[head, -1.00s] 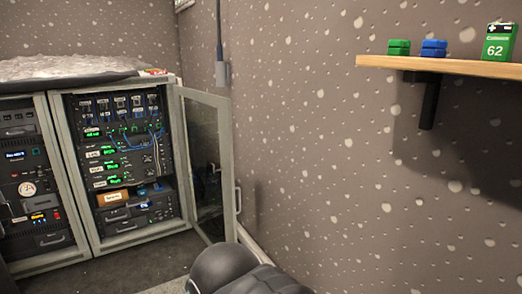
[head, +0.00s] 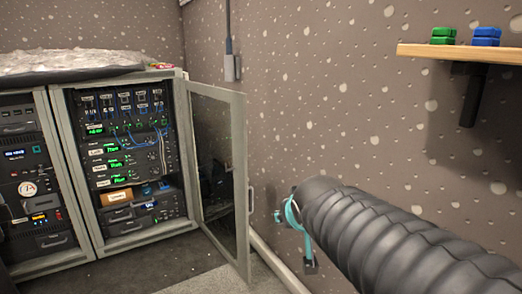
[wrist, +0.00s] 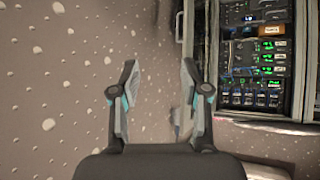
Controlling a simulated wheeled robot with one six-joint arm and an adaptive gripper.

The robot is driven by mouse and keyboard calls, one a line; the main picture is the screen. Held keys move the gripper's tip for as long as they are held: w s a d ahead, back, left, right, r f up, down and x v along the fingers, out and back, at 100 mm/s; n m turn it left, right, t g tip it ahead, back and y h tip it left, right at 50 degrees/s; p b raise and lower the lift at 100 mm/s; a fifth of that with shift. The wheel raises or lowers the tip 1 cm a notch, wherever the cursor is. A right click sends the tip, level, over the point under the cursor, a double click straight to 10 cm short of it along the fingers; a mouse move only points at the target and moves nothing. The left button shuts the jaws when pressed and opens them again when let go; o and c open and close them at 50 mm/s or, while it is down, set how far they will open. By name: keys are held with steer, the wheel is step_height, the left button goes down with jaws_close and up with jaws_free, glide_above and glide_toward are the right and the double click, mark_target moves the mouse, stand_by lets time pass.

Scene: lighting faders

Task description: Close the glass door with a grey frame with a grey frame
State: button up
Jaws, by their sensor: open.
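The glass door with a grey frame (head: 241,165) stands open in the head view, swung out from the right side of the right-hand rack cabinet. Its handle (head: 251,200) is on the free edge, facing the wall. In the wrist view the door frame (wrist: 188,28) shows upside down beyond the right finger. My gripper (head: 296,238) is right of the door, apart from it, mostly hidden behind my dark arm. In the wrist view my gripper (wrist: 159,72) is open, with nothing between its fingers.
The right cabinet (head: 125,150) holds lit equipment, and another cabinet (head: 30,170) stands left of it. A speckled wall (head: 330,100) runs close behind the door and along my right. A wooden shelf (head: 460,55) with green and blue blocks is upper right. Floor before the cabinets is clear.

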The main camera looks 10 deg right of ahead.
steer(key=w+d+r+t+b, duration=0.1)
steer(key=w+r+t, duration=0.1)
steer(key=w, duration=0.7)
steer(key=w+r+t+b, duration=0.1)
steer(key=w+r+t, duration=0.2)
steer(key=w, duration=0.7)
steer(key=n+t+y, duration=0.3)
steer(key=y, duration=0.2)
glide_toward(245, 137)
steer(key=w, duration=0.1)
steer(key=shift+w+a+p, duration=0.35)
steer(key=shift+w, duration=1.2)
steer(key=shift+w+a+p, duration=0.3)
steer(key=shift+w+p, duration=0.1)
steer(key=shift+w, duration=1.2)
steer(key=shift+w+a+p, duration=0.35)
steer(key=shift+w, duration=1.2)
steer(key=shift+c, duration=0.3)
jaws_close()
steer(key=shift+o, duration=0.3)
jaws_free()
steer(key=s+d+b, duration=0.1)
steer(key=s+b, duration=0.1)
steer(key=s, duration=0.6)
steer(key=shift+d, duration=0.35)
